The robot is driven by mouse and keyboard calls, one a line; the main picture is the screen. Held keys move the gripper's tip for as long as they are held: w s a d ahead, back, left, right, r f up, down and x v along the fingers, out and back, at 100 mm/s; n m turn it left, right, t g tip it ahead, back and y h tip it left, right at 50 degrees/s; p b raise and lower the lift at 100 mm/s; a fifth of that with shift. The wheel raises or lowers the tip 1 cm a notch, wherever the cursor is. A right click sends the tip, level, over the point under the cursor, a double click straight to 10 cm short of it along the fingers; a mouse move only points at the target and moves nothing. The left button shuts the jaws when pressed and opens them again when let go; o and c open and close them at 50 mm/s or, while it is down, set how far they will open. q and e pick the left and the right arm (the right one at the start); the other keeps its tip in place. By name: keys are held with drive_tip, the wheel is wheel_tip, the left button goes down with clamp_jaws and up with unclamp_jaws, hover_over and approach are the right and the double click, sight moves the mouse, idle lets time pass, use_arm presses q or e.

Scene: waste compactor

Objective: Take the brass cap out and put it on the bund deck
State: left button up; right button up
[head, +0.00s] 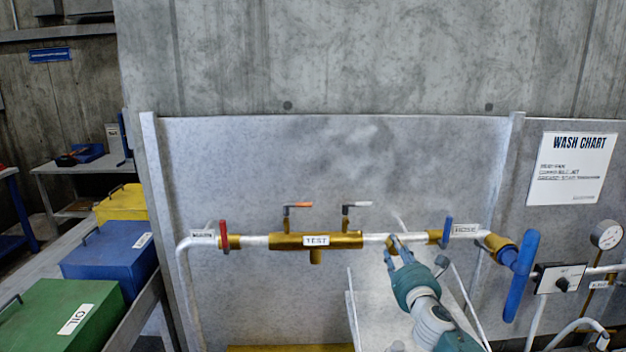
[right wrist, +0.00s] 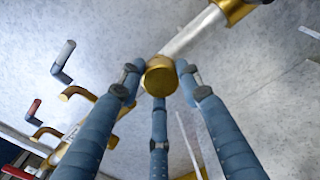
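The brass cap (right wrist: 160,79) shows end-on in the right wrist view, at the lower end of a white pipe. In the head view it shows small (head: 391,243) on the white pipe, right of the TEST manifold (head: 285,241). My right gripper (right wrist: 160,70) has its three blue fingers closed in around the cap, one at each side and one below. The fingertips look to touch it. In the head view my right gripper (head: 393,243) reaches up to the pipe from below. My left gripper is not in view. I cannot make out the bund deck for certain.
A red valve handle (head: 224,236) and a blue one (head: 447,231) sit on the pipe. Green (head: 45,312), blue (head: 95,268) and yellow bins (head: 121,203) stand at the left.

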drive_tip(key=c, duration=0.5)
drive_tip(key=shift+n+p, duration=1.3)
drive_tip(key=shift+n, duration=1.4)
drive_tip(key=n+p, duration=0.3)
drive_tip(key=n, duration=0.2)
drive_tip(key=shift+r, duration=0.1)
